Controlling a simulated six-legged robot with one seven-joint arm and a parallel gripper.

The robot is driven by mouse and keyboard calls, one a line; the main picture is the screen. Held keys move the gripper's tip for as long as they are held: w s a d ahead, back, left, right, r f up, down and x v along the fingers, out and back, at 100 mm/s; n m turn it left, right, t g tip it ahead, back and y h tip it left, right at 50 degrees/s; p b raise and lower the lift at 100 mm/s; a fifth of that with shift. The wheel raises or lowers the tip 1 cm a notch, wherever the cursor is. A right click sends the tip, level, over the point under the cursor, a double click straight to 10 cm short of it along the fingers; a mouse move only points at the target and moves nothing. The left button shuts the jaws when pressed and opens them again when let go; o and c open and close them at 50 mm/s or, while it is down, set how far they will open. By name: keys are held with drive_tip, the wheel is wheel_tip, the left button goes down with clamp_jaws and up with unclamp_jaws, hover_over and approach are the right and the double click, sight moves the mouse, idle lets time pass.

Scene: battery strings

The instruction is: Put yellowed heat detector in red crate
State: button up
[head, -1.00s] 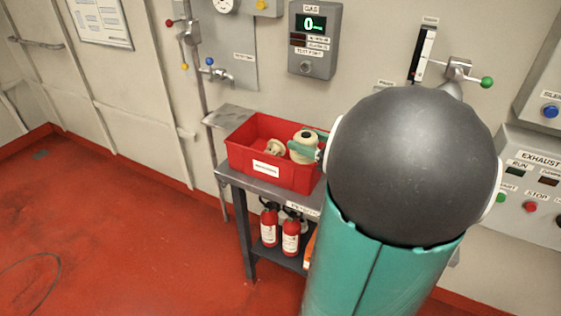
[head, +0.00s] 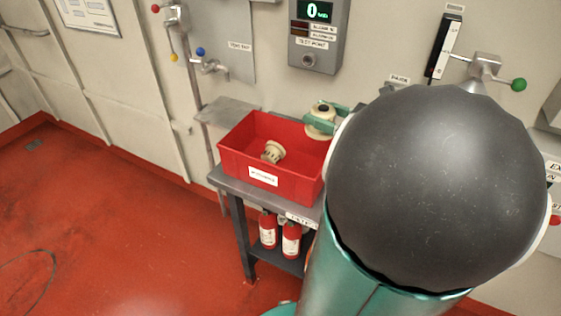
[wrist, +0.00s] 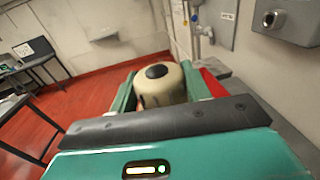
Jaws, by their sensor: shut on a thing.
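The red crate (head: 231,163) sits on a small grey metal stand by the wall. A cream, rounded detector-like piece (head: 273,152) lies on its floor. My gripper (head: 321,121) is shut on a yellowed cream, rounded body with a black disc on its end, which looks like the yellowed heat detector (head: 319,128). It is held at the crate's back right corner, level with or above the rim; the exact height is unclear. In the wrist view the held detector (wrist: 160,88) sits between the two green fingers, with a red strip of the crate (wrist: 213,84) to its right.
Two red fire extinguishers (head: 268,230) stand on the stand's lower shelf. A gas panel (head: 318,35) and valves with coloured knobs are on the wall behind. Red floor (head: 110,230) is open to the left. My arm hides the stand's right side.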

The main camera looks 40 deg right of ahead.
drive_tip(key=shift+w, duration=0.45)
drive_tip(key=shift+a, duration=0.25)
drive_tip(key=w+a+f, duration=0.3)
drive_tip(key=w+f, duration=0.9)
drive_tip(key=w, duration=0.1)
drive_tip(key=shift+f, duration=0.4)
drive_tip(key=shift+f, duration=0.15)
drive_tip(key=shift+f, duration=0.35)
drive_tip(key=shift+a+f, duration=0.1)
drive_tip(key=o, duration=1)
drive_tip(key=shift+f, duration=0.15)
